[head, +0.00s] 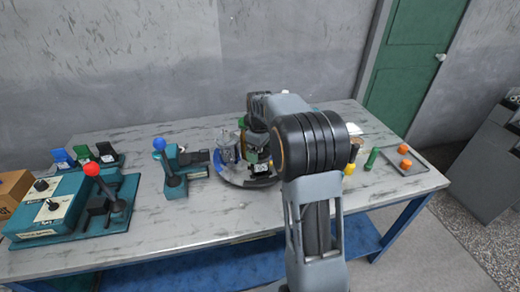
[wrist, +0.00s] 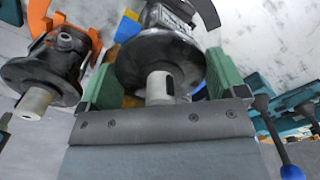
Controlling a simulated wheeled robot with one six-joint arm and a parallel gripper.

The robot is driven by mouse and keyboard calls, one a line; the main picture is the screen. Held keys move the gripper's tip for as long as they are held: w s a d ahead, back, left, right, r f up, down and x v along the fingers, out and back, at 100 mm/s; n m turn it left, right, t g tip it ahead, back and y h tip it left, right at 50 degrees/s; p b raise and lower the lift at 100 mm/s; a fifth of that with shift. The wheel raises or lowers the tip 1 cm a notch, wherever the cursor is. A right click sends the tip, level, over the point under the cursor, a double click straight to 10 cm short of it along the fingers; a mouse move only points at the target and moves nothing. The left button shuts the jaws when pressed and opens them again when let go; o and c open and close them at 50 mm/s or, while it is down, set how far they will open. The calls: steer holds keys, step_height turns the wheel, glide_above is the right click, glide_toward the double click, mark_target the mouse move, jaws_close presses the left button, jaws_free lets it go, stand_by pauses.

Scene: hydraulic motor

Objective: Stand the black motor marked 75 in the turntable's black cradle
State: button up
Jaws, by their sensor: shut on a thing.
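My gripper (wrist: 162,84) has green fingers on both sides of a dark motor (wrist: 165,50) with a round flange and silver shaft, and is shut on it. Its marking is not readable. The turntable (head: 232,180) is a dark round plate on the table in the head view, with motors on it, partly hidden by my arm. A dark curved piece (wrist: 209,12) beside the held motor may be the black cradle; I cannot tell whether the motor is seated in it.
Another motor (wrist: 58,62) stands in an orange cradle (wrist: 38,18) left of the held one. Blue-knobbed (head: 172,175) and red-knobbed (head: 104,190) lever units stand to the left. A tray (head: 405,162) with orange balls lies right. The table's front strip is clear.

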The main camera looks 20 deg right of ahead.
steer(key=o, duration=1.6)
steer(key=shift+f, duration=0.1)
step_height(320, 180, up, 11)
steer(key=shift+r+p, duration=0.15)
steer(key=shift+p, duration=0.45)
steer(key=shift+s+r, duration=0.1)
steer(key=shift+r, duration=0.25)
steer(key=s+a+f+m+t, duration=0.1)
steer(key=s+a+f+m, duration=0.1)
steer(key=s, duration=0.5)
steer(key=s+a+f+m+t, duration=0.1)
steer(key=s+a+f+m, duration=0.1)
steer(key=s+a, duration=0.3)
steer(key=s+a+f+m+t, duration=0.1)
steer(key=s+a+f, duration=0.3)
steer(key=s, duration=0.6)
steer(key=shift+m, duration=0.9)
